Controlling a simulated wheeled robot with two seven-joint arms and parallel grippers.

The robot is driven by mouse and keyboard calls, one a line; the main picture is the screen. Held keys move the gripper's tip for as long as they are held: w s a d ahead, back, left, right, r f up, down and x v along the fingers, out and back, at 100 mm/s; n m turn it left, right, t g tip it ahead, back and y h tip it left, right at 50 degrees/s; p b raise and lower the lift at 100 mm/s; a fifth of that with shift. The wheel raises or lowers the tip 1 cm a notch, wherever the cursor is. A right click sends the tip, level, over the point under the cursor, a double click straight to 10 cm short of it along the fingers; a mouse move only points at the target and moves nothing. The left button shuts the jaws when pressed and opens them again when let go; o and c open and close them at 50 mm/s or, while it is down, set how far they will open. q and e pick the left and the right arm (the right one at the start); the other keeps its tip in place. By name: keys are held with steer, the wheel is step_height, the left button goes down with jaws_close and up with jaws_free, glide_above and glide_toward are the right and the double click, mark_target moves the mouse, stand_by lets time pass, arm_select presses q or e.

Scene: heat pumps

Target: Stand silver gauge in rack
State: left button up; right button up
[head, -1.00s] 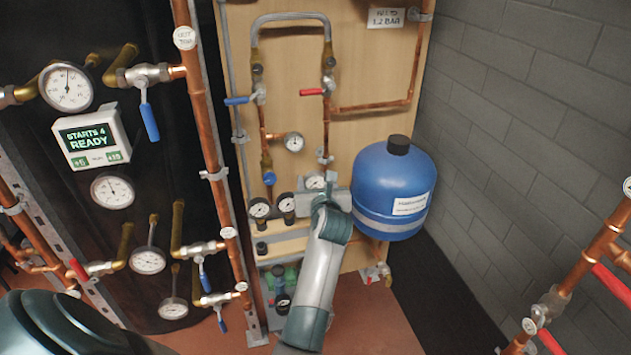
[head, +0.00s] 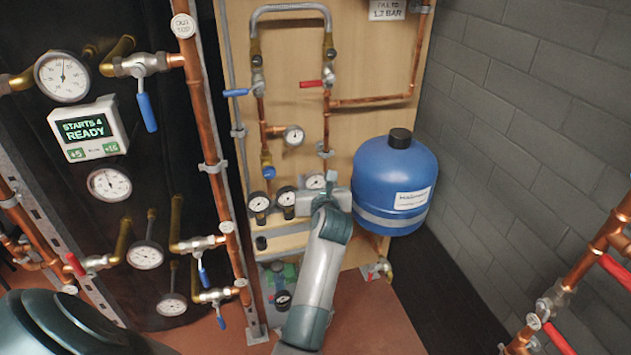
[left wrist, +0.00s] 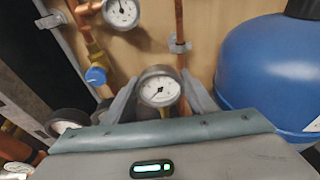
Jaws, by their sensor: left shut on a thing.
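The silver gauge (head: 315,181), with a round white dial and a bright rim, is in my left gripper (head: 318,192). In the left wrist view the silver gauge (left wrist: 159,88) sits upright between the two grey fingers of the left gripper (left wrist: 160,98). Its lower end is hidden by the gripper body. The pale wooden rack (head: 288,242) is at the foot of the board, with two dark-rimmed gauges, one at left (head: 259,203) and one beside it (head: 286,199). The held gauge is just right of them; I cannot tell whether it touches the rack. My right gripper is not in view.
A blue tank (head: 392,180) stands close right of the gripper. Copper pipes with a small fixed gauge (head: 293,136) and a blue valve cap (head: 267,172) are above. A green-and-black item (head: 282,298) is below the rack. A grey wall is at right.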

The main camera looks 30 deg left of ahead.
arm_select(q)
steer(key=shift+r+p, duration=0.1)
steer(key=shift+p, duration=0.25)
stand_by(0.7)
steer(key=shift+f+b, duration=0.35)
steer(key=shift+f, duration=1.6)
stand_by(3.1)
steer(key=o, duration=1.4)
steer(key=shift+d, duration=0.1)
steer(key=shift+s+a, duration=0.1)
steer(key=shift+a, duration=0.1)
steer(key=shift+s+d, duration=0.1)
steer(key=shift+s, duration=0.05)
